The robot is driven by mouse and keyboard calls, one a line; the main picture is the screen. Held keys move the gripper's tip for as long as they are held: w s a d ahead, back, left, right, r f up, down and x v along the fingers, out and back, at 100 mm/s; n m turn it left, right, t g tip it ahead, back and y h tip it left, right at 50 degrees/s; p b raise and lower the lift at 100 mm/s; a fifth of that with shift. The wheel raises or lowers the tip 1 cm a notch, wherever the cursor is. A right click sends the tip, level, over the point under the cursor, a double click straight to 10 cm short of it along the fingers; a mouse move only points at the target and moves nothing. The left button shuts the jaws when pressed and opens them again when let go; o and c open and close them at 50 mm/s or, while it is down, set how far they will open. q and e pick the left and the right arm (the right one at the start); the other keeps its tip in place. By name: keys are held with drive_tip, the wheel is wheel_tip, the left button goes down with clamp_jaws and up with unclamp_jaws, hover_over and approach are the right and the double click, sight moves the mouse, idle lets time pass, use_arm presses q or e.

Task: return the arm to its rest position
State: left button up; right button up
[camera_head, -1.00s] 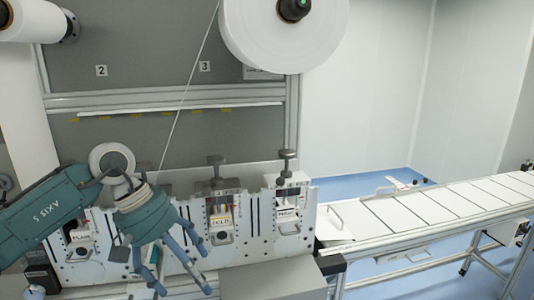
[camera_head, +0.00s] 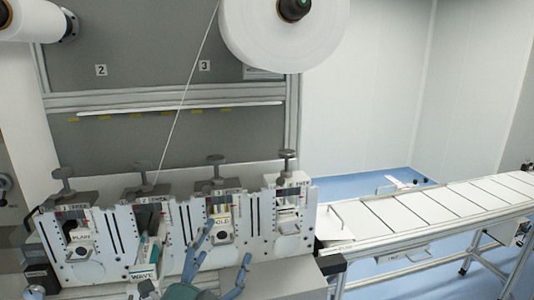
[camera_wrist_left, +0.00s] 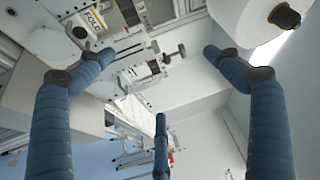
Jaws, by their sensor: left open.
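My left gripper (camera_head: 222,252) is low at the bottom of the head view, in front of the machine's white panel (camera_head: 262,232). Its blue fingers are spread and point up, with nothing between them. In the left wrist view the three fingers (camera_wrist_left: 158,75) are wide apart and empty. The FOLD module (camera_head: 221,226) sits in its slot above and behind the fingers. The WAVE module (camera_head: 146,262) shows left of the gripper, lower than its neighbours and tilted. Most of my left arm is outside the head view. My right gripper is not in view.
A large white roll (camera_head: 284,30) hangs above the machine, and a thin web line runs down from the top. Several screw knobs stand along the panel's top, including one at the right (camera_head: 288,158). A conveyor (camera_head: 430,212) extends to the right.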

use_arm(q)
drive_tip(key=s+a+f+n+g+y, duration=0.2)
drive_tip(key=s+a+f+n+g, duration=0.15)
drive_tip(key=f, duration=0.35)
drive_tip(key=s+a+f+n+g+y, duration=0.1)
drive_tip(key=s+a+f+n+g, duration=0.1)
drive_tip(key=s+f+n, duration=0.4)
drive_tip(key=s+a+f+n+g+y, duration=0.2)
drive_tip(key=s+a+f+g, duration=0.1)
drive_tip(key=f, duration=0.6)
drive_tip(key=s+a+f+n+g, duration=0.1)
drive_tip(key=s+f+n+g, duration=0.15)
drive_tip(key=s+f, duration=0.45)
drive_tip(key=s+f+n+g, duration=0.2)
drive_tip(key=s+f+g, duration=0.15)
drive_tip(key=s, duration=0.85)
wheel_tip(320, 180, down, 26)
drive_tip(key=s+g+b, duration=0.1)
drive_tip(key=g+b, duration=0.1)
drive_tip(key=s+a+f+g+b, duration=0.1)
drive_tip(key=s+a+f, duration=0.2)
drive_tip(key=s+f, duration=1.5)
drive_tip(key=shift+a+f, duration=0.15)
drive_tip(key=shift+f, duration=0.3)
